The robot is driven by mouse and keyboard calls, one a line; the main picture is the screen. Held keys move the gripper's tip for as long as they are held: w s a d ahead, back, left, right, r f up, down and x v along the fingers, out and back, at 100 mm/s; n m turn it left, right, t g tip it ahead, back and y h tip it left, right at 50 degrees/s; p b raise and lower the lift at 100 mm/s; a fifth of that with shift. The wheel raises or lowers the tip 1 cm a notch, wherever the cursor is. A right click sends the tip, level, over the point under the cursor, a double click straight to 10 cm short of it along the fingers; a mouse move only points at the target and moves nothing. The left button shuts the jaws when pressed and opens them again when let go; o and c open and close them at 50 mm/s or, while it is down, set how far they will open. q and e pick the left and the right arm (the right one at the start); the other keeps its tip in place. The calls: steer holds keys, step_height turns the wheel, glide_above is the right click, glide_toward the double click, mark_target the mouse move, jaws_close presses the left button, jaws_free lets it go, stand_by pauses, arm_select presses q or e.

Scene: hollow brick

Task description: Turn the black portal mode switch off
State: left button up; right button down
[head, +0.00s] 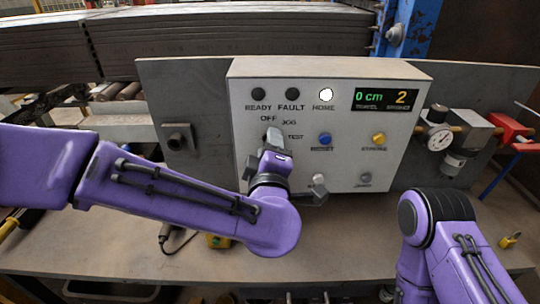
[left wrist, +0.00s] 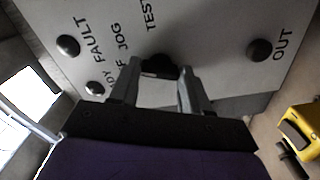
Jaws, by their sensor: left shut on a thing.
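The black portal mode switch (left wrist: 158,65) is a round knob on the light grey control panel (head: 240,85), with OFF, JOG and TEST printed around it. My left gripper (head: 272,140) is at the panel over this knob and hides most of it in the head view. In the left wrist view the two fingers of my left gripper (left wrist: 157,80) stand on either side of the knob, shut on it. Which label the knob points at cannot be made out. My right arm shows at the lower right, but its gripper is out of view.
The HOME lamp (head: 326,94) is lit white; READY (head: 258,94) and FAULT (head: 292,93) are dark. A display (head: 385,100) reads 0 cm and 2. A blue button (head: 325,139) and a yellow button (head: 378,139) are right of the switch. A gauge (head: 438,138) stands farther right.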

arm_select(q)
steer(key=shift+f+n+b, duration=0.1)
steer(key=shift+n+b, duration=1.35)
steer(key=shift+n, duration=0.75)
steer(key=o, duration=1.1)
steer(key=shift+c, duration=0.2)
steer(key=shift+s, duration=0.1)
steer(key=s+b, duration=0.2)
steer(key=s, duration=0.8)
steer(key=shift+s, duration=0.25)
